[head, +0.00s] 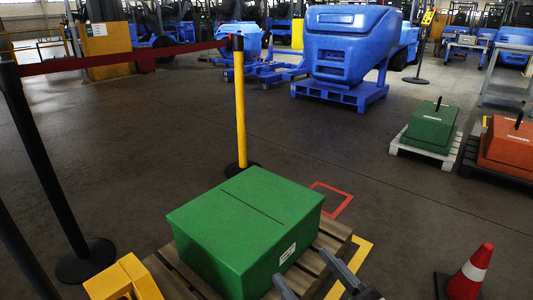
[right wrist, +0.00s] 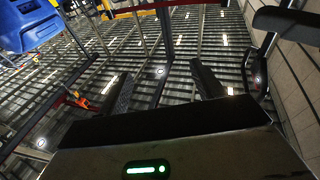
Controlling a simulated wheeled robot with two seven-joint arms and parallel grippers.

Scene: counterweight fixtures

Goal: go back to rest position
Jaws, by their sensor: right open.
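My right gripper (head: 303,266) shows at the bottom of the head view, its two dark fingers apart with nothing between them. It is in front of the near green box (head: 245,225), at its lower right side. In the right wrist view the fingers (right wrist: 160,72) are also apart and empty, with a tilted view of the hall behind them. The green box has a slot line on top and a small white label. It sits on a wooden pallet (head: 337,232). My left gripper is not in view.
A yellow stanchion (head: 240,110) with red belt stands behind the box; a black post (head: 45,165) stands left. A traffic cone (head: 470,275) is at lower right. Green (head: 432,127) and orange (head: 507,147) weights sit on pallets at right. Mid floor is clear.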

